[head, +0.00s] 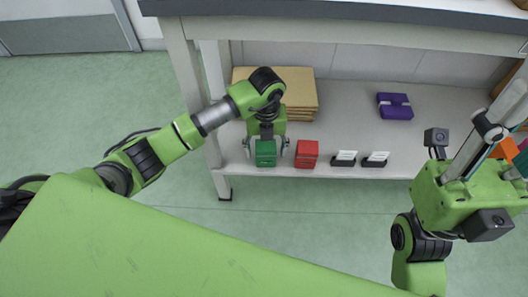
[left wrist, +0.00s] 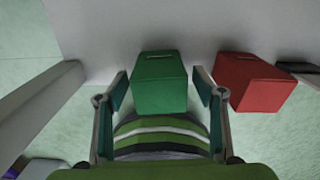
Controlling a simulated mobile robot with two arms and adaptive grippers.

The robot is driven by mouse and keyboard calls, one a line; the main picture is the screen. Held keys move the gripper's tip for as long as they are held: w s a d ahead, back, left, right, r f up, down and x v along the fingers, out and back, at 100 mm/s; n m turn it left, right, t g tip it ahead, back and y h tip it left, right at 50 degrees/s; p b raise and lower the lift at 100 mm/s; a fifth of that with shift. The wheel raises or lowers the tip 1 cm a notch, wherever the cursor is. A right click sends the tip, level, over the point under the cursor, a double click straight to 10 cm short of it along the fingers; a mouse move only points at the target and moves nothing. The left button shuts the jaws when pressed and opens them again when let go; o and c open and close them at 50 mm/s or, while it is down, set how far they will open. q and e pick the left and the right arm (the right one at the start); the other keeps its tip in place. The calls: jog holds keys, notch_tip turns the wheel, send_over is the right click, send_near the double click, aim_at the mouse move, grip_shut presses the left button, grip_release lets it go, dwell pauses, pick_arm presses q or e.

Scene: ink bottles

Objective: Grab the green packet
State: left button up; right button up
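The green packet (head: 265,154) is a small box standing on the white shelf near its front edge. My left gripper (head: 266,146) is over it, with one finger on each side. In the left wrist view the green packet (left wrist: 159,84) sits between the two open fingers, with a narrow gap visible on each side. My right gripper (head: 497,140) is at the right edge of the head view, partly cut off; whether its fingers are open or shut is unclear.
A red packet (head: 307,154) stands just right of the green one, close to my left gripper's right finger. Two black holders with white cards (head: 344,159) (head: 375,160) stand further right. Cardboard (head: 300,90) and a purple packet (head: 395,106) lie behind. A white post (head: 190,85) rises at left.

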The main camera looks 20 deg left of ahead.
pick_arm(q)
jog(key=c, duration=1.1)
jog(key=shift+c, duration=0.2)
